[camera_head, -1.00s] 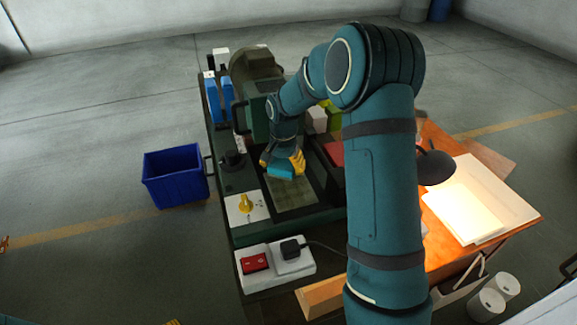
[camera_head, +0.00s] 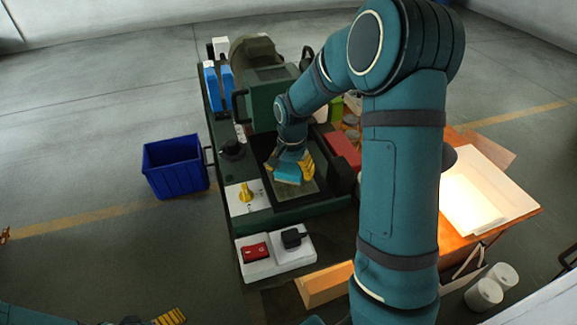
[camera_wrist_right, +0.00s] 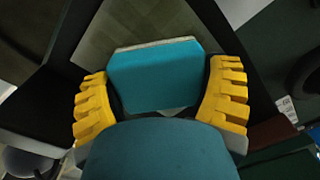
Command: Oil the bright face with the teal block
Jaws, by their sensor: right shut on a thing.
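The teal block (camera_head: 288,174) is held between the yellow fingers of my right gripper (camera_head: 289,170). It fills the middle of the right wrist view (camera_wrist_right: 155,75), with a finger (camera_wrist_right: 160,100) on each side and a pale strip along its far edge. The bright face (camera_head: 283,193) is a greyish-olive plate set in the dark green machine, under and around the block. It also shows beyond the block in the right wrist view (camera_wrist_right: 140,24). I cannot tell whether block and face touch. My left gripper (camera_head: 170,317) shows only partly at the bottom edge.
A blue bin (camera_head: 175,167) stands on the floor left of the machine. A brass knob (camera_head: 245,192) and a white switch box (camera_head: 275,256) are near the plate. A red block (camera_head: 343,150) lies to its right. An orange desk (camera_head: 452,225) is at the right.

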